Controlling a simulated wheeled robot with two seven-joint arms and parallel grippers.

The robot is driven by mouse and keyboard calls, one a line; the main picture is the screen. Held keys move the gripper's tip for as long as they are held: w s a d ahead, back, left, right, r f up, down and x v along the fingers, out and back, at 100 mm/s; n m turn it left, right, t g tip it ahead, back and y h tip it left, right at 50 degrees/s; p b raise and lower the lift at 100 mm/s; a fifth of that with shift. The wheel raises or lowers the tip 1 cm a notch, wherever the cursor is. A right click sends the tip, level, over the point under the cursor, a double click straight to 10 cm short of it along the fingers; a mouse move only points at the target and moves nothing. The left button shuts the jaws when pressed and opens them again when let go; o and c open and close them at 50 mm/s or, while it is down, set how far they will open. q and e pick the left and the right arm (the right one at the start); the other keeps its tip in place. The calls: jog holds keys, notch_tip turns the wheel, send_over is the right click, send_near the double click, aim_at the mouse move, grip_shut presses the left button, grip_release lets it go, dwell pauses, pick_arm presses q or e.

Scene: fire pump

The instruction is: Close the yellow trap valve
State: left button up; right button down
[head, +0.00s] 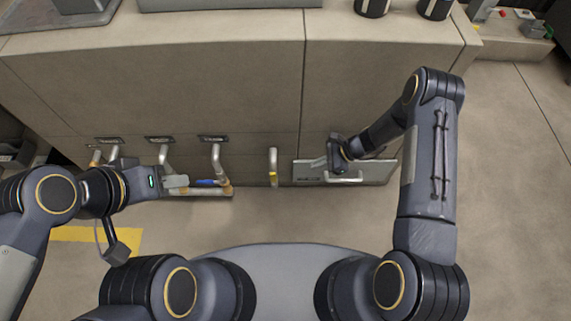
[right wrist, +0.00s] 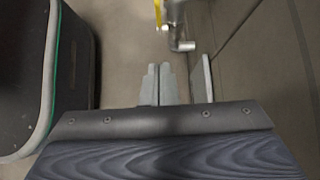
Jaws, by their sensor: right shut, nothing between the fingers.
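The yellow trap valve (head: 273,176) shows as a small yellow piece on a short metal pipe that comes out of the cabinet's lower front. In the right wrist view its yellow part (right wrist: 158,12) shows at the top edge, beside a metal fitting, and is partly cut off. My right gripper (head: 317,163) is to the right of the valve, apart from it, with its fingers pointing left. Its fingers (right wrist: 160,72) are together and hold nothing. My left gripper (head: 178,181) is farther left, by the other pipes; its finger opening is unclear.
A blue handle (head: 208,182) sits on the pipework near my left gripper. A grey plate with a pale handle (head: 345,179) lies below my right gripper. The large cabinet (head: 150,75) blocks the far side. The floor to the right (head: 515,200) is clear.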

dwell(0.3)
jog(key=b, duration=0.3)
send_near(273, 179)
jog(key=x, duration=0.5)
jog(key=shift+w+d+f, duration=0.2)
jog(key=shift+d+f, duration=0.1)
jog(key=shift+f, duration=0.15)
